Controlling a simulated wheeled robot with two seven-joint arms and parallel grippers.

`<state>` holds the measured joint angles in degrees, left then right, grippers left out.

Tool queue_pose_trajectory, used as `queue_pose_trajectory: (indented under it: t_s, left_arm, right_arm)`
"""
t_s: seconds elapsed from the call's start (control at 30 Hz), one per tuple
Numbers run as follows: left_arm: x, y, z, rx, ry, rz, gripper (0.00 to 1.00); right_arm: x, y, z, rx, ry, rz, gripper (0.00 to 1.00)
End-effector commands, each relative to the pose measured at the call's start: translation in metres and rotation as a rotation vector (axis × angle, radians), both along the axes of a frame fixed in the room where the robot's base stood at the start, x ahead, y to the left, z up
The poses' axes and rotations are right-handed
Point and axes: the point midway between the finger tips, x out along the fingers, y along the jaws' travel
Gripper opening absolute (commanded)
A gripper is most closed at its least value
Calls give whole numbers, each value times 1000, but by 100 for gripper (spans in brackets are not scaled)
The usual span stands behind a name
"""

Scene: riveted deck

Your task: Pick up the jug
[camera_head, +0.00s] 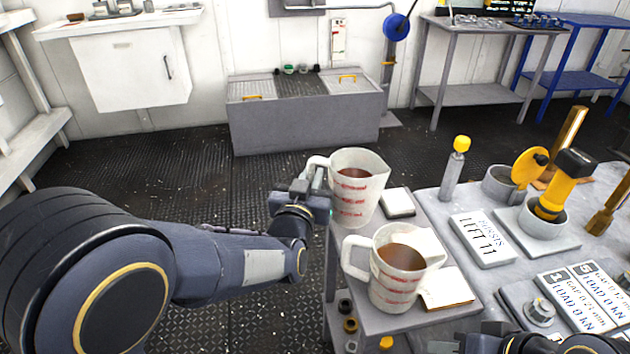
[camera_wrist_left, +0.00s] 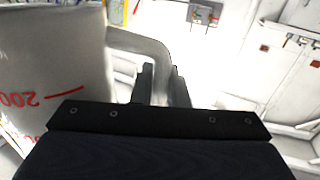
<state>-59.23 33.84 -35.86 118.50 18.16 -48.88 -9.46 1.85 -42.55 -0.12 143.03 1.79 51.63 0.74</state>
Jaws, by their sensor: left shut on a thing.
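A white jug with red markings and brown liquid (camera_head: 352,195) is at the far end of the grey side shelf, upright. Its handle points left toward my left gripper (camera_head: 316,180), which is shut on that handle. In the left wrist view the jug's wall (camera_wrist_left: 50,75) fills the left, and its handle (camera_wrist_left: 150,45) runs to the fingers (camera_wrist_left: 160,85). I cannot tell whether its base touches the shelf. A second similar jug (camera_head: 385,285) stands nearer, handle to the left. My right gripper (camera_head: 490,343) shows only partly at the bottom edge.
White pads (camera_head: 397,203) and (camera_head: 447,290) lie beside the jugs on the shelf (camera_head: 352,240). On the right bench stand a yellow-topped post (camera_head: 455,168), a LEFT 11 sign (camera_head: 482,240) and a yellow tool in a cup (camera_head: 555,190). Open floor lies behind.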

Motion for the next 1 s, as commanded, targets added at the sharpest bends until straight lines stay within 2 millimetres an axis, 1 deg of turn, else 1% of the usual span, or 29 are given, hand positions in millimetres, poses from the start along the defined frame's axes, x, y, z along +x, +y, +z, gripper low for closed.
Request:
queue_pose_trajectory:
  t_s: [0.03,0.43,0.8,1.0]
  left_arm:
    - [-4,3,10,-7,-5,-1,0]
    - [-32,23,51,-7,-4,-1,0]
    - [-66,48,68,-7,-3,0,0]
    - [-81,59,76,-6,-3,0,0]
  right_arm:
    - [0,0,4,0,0,0,36]
    - [0,0,23,0,0,0,36]
    - [0,0,37,0,0,0,36]
    - [0,0,44,0,0,0,36]
